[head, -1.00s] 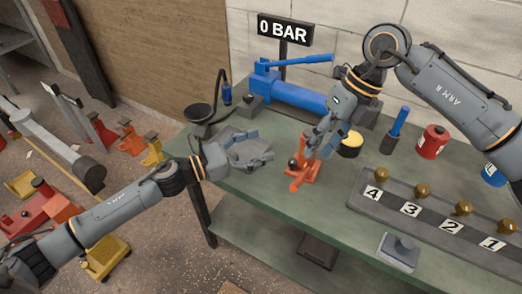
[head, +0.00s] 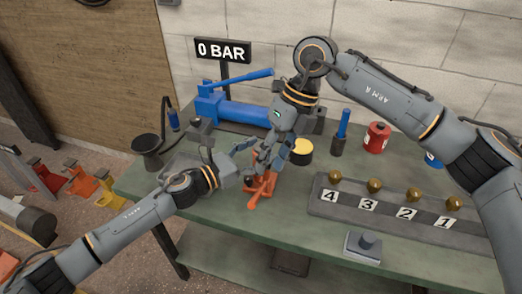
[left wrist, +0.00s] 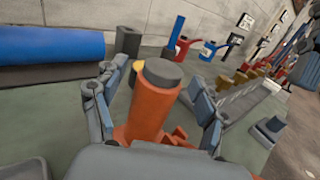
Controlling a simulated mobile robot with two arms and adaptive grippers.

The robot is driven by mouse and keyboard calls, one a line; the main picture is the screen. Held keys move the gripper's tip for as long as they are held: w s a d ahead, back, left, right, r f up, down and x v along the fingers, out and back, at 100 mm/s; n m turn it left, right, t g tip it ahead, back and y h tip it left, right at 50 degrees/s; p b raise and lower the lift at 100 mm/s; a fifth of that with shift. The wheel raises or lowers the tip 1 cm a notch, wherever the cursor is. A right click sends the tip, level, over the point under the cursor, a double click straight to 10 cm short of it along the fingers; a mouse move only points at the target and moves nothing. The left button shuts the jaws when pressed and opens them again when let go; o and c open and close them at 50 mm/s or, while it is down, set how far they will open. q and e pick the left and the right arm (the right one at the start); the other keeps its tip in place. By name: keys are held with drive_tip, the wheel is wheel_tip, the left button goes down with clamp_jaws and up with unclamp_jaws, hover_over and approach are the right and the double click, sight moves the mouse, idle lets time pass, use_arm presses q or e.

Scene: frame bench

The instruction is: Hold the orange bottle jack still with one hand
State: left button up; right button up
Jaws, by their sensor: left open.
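The orange bottle jack (head: 262,188) stands on the green bench, partly hidden by my grippers in the head view. In the left wrist view its orange cylinder (left wrist: 148,105) with a dark grey cap is upright between my left fingers. My left gripper (head: 243,162) reaches in from the left, low over the bench. In the left wrist view my left gripper (left wrist: 153,108) is open, one finger on each side of the jack; I cannot tell whether either touches. My right gripper (head: 265,164) points down just above or behind the jack; its finger opening is unclear.
A blue hydraulic pump (head: 235,108) and the "0 BAR" sign (head: 222,51) stand behind. A yellow-topped tin (head: 301,152), a blue-handled tool (head: 341,128) and a red can (head: 376,138) are to the right. A numbered rail (head: 400,212) with brass knobs lies at right front.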

use_arm(q)
drive_tip(key=shift+w+d, duration=0.25)
drive_tip(key=shift+d, duration=0.05)
drive_tip(key=shift+c, duration=0.4)
clamp_jaws()
idle(0.3)
